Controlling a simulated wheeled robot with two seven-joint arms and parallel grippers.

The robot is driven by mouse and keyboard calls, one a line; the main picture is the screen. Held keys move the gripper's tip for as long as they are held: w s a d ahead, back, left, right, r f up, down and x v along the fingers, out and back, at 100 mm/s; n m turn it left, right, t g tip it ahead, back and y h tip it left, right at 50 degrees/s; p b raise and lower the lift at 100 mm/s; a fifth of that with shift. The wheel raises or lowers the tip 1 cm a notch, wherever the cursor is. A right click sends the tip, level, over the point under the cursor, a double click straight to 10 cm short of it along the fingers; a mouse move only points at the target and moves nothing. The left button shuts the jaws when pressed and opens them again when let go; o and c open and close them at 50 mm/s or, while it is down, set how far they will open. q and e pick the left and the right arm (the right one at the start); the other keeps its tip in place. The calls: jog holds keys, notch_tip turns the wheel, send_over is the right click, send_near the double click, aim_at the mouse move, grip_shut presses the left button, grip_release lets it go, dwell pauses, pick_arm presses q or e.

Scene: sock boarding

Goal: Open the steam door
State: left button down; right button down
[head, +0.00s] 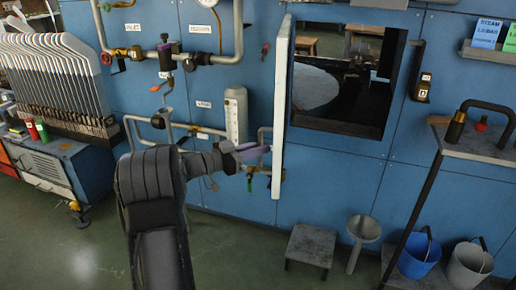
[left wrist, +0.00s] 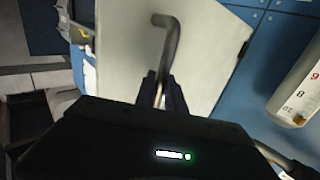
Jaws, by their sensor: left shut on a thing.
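The steam door (head: 282,105) is a pale panel that stands swung out, almost edge-on, at the left side of a square opening (head: 345,80) in the blue wall. The opening is uncovered and shows a dark interior with a rounded grey shape. My left gripper (head: 248,153) is at the lower left of the door. In the left wrist view the door's face (left wrist: 212,55) fills the middle, with a bent grey handle (left wrist: 170,38) on it. My left gripper's fingers (left wrist: 161,88) are shut on the handle's near end. My right gripper is not in view.
Pipes with valves (head: 190,60) and a white level gauge (head: 236,115) line the wall left of the door. A low stool (head: 310,245), a funnel (head: 363,230), a blue bucket (head: 418,258) and a shelf stand (head: 480,148) are below and right. Floor at front left is clear.

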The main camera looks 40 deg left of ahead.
pick_arm(q)
jog(key=c, duration=1.9)
grip_release()
jog(key=shift+w+a+r, duration=0.1)
jog(key=shift+w+r, duration=0.05)
jog(key=shift+r, duration=0.15)
jog(key=o, duration=0.3)
jog(key=shift+w+f, duration=0.2)
jog(key=shift+o, duration=1)
jog(key=shift+s+f, duration=0.1)
jog(key=v, duration=0.7)
jog(key=shift+s+b, duration=0.35)
jog(key=shift+b, duration=0.05)
